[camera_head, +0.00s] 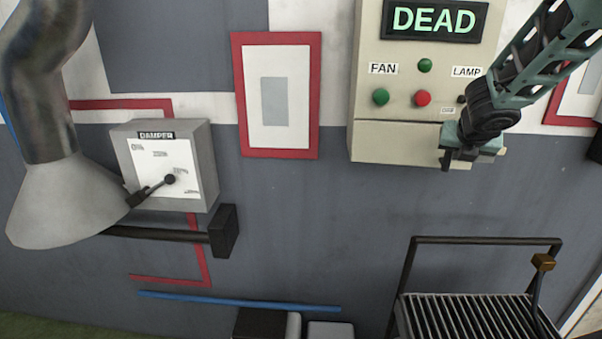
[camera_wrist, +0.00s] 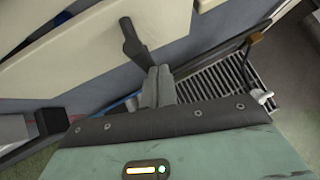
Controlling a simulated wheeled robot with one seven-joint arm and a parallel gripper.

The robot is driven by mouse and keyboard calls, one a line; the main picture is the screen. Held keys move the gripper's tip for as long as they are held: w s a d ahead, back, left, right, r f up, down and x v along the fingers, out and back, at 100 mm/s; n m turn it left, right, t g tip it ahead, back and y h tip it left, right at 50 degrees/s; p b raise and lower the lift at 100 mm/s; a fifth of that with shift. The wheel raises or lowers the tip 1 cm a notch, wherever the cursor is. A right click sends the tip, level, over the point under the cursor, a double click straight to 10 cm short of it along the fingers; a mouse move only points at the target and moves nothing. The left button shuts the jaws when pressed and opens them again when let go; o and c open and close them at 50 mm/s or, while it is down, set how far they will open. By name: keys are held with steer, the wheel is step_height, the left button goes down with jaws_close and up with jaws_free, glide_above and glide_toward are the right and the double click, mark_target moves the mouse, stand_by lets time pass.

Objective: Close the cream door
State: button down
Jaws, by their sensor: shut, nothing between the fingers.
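A cream cabinet (camera_head: 420,90) hangs on the wall at upper right in the head view, with a lit DEAD display. Its plain cream lower panel (camera_head: 395,142) looks like the door; how far it stands open I cannot tell. In the wrist view a cream slab (camera_wrist: 85,55) crosses the upper left, with a dark handle (camera_wrist: 135,42) at its lower edge. My gripper (camera_head: 488,154) is at the cabinet's lower right corner. Its grey fingers (camera_wrist: 160,84) are shut and empty, close by the handle's end; contact is unclear. My wrist hides part of the cabinet's right side.
Below stands a black-framed slatted rack (camera_head: 465,315) with an amber-knobbed lever (camera_head: 543,262). A damper box (camera_head: 165,165) and a metal hood (camera_head: 70,205) are at left. A red-framed panel (camera_head: 278,95) hangs beside the cabinet. The wall below the cabinet is clear.

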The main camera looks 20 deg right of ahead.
steer(key=shift+w+d, duration=1)
steer(key=shift+w, duration=0.2)
steer(key=p+v, duration=0.6)
steer(key=v, duration=1.1)
steer(key=shift+s+p, duration=0.2)
steer(key=shift+p, duration=0.15)
